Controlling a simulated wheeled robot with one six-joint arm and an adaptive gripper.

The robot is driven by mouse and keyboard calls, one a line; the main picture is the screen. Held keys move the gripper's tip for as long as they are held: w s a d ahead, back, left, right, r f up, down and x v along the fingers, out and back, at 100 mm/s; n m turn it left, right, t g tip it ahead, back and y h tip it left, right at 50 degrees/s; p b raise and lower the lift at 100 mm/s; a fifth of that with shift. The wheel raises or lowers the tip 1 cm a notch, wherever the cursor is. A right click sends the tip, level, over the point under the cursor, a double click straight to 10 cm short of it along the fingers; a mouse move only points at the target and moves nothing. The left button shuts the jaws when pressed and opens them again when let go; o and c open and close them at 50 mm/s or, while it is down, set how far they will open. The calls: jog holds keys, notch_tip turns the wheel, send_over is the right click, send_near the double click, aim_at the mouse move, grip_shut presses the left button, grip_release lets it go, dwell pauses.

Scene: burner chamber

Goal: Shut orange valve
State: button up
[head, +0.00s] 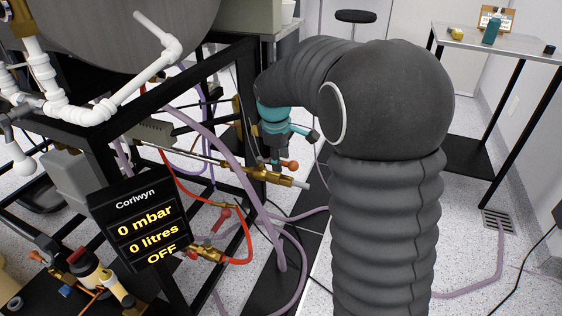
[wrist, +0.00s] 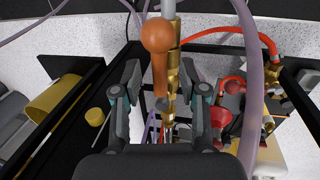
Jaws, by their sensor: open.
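The orange valve handle (wrist: 157,50) is a rounded lever on a brass fitting (wrist: 173,70) in the wrist view. It lies between the two fingers of my gripper (wrist: 162,85), which are spread apart with a gap on each side. In the head view the orange handle (head: 291,166) shows as a small knob above the brass fitting (head: 272,177). My gripper (head: 276,160) points down right beside it there, its fingertips partly hidden against the pipework. No contact between fingers and handle can be made out.
A black frame (head: 185,78) with white pipes stands at the left. A display panel (head: 145,222) reads 0 mbar, 0 litres and OFF. Red hoses (head: 180,180) and purple hoses (head: 255,190) run near the valve. A side table (head: 490,38) stands at the back right.

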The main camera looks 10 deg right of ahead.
grip_shut()
jog(key=shift+a, duration=0.1)
jog(key=s+a+m, duration=0.1)
jog(key=a+m, duration=0.1)
jog(key=shift+s+a+m, duration=0.1)
jog(key=shift+s+m, duration=0.2)
jog(key=shift+s, duration=0.05)
jog(key=c, duration=0.7)
grip_release()
jog(key=shift+s+a+m+g+h, duration=0.15)
jog(key=shift+a+m+g+h, duration=0.05)
jog(key=shift+a+m, duration=0.5)
jog(key=shift+s+a+m+g+h, duration=0.1)
jog(key=shift+a+m+g+h, duration=0.1)
jog(key=shift+a+m, duration=0.45)
jog(key=shift+c, duration=0.2)
